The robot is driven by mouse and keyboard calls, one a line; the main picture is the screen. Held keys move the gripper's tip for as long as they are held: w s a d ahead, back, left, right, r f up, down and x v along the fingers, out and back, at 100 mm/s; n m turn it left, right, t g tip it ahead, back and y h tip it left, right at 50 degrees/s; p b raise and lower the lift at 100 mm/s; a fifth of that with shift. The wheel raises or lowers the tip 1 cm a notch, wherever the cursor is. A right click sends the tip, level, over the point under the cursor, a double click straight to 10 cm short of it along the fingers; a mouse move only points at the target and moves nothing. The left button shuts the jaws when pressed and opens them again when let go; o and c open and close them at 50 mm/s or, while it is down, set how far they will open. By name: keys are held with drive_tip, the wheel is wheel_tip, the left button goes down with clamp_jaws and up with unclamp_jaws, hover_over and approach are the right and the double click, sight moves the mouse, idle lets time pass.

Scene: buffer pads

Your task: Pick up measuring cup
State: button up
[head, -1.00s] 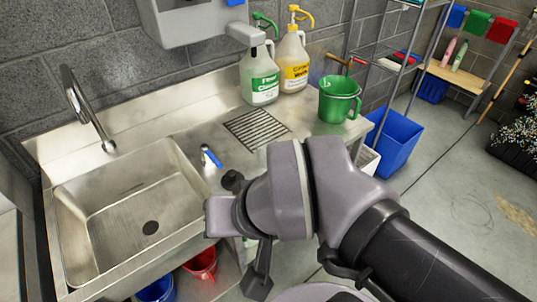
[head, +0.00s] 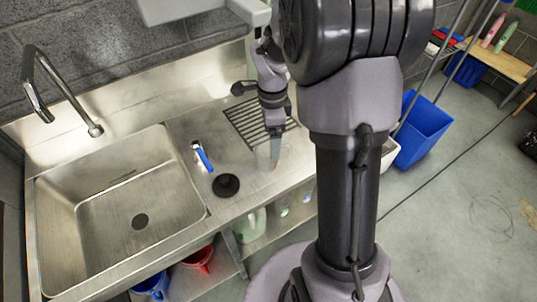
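No measuring cup shows clearly in the head view now. The green jug with a handle, seen earlier at the right end of the steel counter (head: 185,125), is hidden behind my arm. My gripper (head: 269,155) points down over the counter, in front of the drain grate (head: 245,118). A pale, see-through shape shows at its tip, too small to tell whether it is a finger or a held thing. I cannot tell whether the gripper is open or shut.
A sink basin (head: 75,205) with a tap (head: 60,95) is on the left. A blue-handled valve (head: 203,158) and a black disc (head: 226,186) lie between basin and gripper. A blue bin (head: 422,130) stands on the floor at right. Red (head: 200,258) and blue (head: 152,284) buckets sit below.

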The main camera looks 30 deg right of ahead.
drive_tip(key=f+b, duration=0.1)
drive_tip(key=f, duration=0.2)
drive_tip(key=f+b, duration=0.2)
drive_tip(key=f, duration=0.2)
drive_tip(key=shift+s+a+f, duration=0.1)
drive_tip(key=shift+s+a, duration=0.1)
drive_tip(key=shift+r, duration=0.2)
drive_tip(key=shift+c, duration=0.2)
drive_tip(key=c, duration=1.6)
drive_tip(key=shift+o, duration=0.2)
drive_tip(key=shift+r, duration=0.1)
